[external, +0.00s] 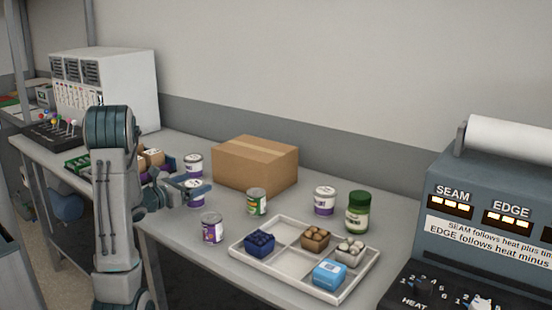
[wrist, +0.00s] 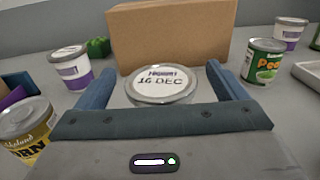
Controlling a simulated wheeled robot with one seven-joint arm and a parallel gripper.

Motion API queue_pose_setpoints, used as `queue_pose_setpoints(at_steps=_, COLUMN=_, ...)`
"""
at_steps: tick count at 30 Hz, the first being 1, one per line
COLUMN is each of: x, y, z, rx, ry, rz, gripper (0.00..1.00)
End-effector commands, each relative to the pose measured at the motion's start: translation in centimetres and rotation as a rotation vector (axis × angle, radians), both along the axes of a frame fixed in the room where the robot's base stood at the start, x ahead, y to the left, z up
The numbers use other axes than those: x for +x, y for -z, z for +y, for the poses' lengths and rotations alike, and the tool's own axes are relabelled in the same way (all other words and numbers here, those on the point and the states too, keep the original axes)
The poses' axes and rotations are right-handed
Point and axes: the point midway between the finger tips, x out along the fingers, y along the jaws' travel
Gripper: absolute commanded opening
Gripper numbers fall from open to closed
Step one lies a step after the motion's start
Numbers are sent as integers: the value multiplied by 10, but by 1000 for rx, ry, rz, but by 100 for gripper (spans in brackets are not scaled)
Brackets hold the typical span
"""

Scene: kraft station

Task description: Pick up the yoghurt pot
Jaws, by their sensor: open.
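A yoghurt pot (wrist: 160,84), white with a grey rim and a lid dated 16 DEC, stands upright between the two fingers of my gripper (wrist: 159,72) in the wrist view. My gripper is open around it, and gaps show on both sides. In the external view this pot (external: 194,193) is partly covered by my gripper (external: 196,184). A similar white and purple pot (external: 193,160) stands behind it; it also shows at left in the wrist view (wrist: 70,70). Another (external: 324,202) stands farther right. The lower part of the pot between my fingers is hidden in the wrist view.
A cardboard box (external: 255,165) stands just behind the pot. A pea can (external: 257,202) stands to the right, a purple-labelled can (external: 212,229) in front. A corn can (wrist: 25,135) is close at left. A divided tray (external: 295,283) and a green jar (external: 357,213) lie farther right.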

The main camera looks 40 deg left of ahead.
Motion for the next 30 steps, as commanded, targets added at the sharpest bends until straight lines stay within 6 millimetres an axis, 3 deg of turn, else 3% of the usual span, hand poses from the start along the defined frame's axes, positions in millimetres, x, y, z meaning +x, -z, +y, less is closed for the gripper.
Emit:
queue_pose_setpoints(at_steps=9, x=9, y=0, z=-1, rx=0, ry=0, rz=-1, gripper=92)
queue_pose_setpoints(at_steps=11, x=8, y=0, z=-1, rx=0, ry=0, rz=-1, gripper=78)
queue_pose_setpoints(at_steps=15, x=8, y=0, z=-1, rx=0, ry=0, rz=-1, gripper=39)
queue_pose_setpoints(at_steps=25, x=8, y=-2, z=-1, rx=1, ry=0, rz=-2, gripper=39)
queue_pose_setpoints(at_steps=30, x=8, y=-13, z=-1, rx=2, ry=1, rz=-2, gripper=39)
